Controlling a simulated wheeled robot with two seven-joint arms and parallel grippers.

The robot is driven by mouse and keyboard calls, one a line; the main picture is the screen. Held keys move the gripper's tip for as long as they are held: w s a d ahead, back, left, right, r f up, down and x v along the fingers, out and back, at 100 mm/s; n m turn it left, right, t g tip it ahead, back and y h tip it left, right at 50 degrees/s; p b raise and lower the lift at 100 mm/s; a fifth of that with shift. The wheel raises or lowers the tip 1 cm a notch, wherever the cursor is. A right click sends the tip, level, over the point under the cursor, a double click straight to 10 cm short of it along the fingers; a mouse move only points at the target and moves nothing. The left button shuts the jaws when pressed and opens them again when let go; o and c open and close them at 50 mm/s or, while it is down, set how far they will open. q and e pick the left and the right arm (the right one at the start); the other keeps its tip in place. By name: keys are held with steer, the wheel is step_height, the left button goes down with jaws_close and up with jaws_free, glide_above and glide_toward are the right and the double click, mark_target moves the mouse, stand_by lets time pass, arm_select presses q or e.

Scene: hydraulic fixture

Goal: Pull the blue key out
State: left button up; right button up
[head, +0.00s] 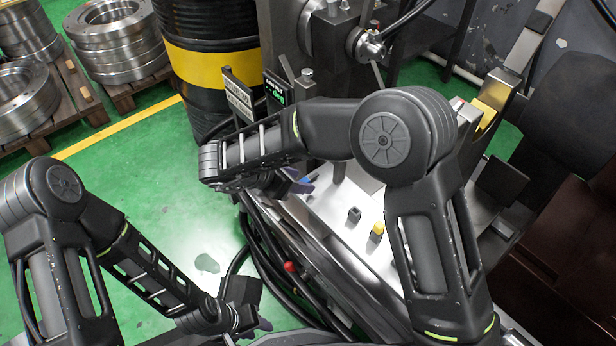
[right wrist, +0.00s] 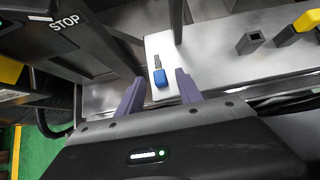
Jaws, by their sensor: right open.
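The blue key (right wrist: 159,78) shows in the right wrist view, with a blue head and a short grey part beyond it, on a pale metal surface. I cannot tell how far its grey end is seated. My right gripper (right wrist: 159,92) is open, with its purple fingers on either side of the key's head and visible gaps to both. In the head view my right gripper (head: 298,182) is mostly hidden behind my right forearm, and the key cannot be made out clearly. My left gripper (head: 258,318) hangs low at the bottom, away from the fixture; its jaw opening is unclear.
A dark grey block (head: 354,214) and a yellow block (head: 377,231) stand on the pale fixture top. A black panel marked STOP (right wrist: 60,40) is left of the key. Black hoses (head: 262,262) run beside the fixture.

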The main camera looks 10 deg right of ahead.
steer(key=shift+r, duration=0.1)
steer(key=p+v, duration=0.2)
steer(key=v, duration=0.5)
steer(key=shift+a+r, duration=0.2)
steer(key=shift+a, duration=0.05)
steer(key=shift+s, duration=0.15)
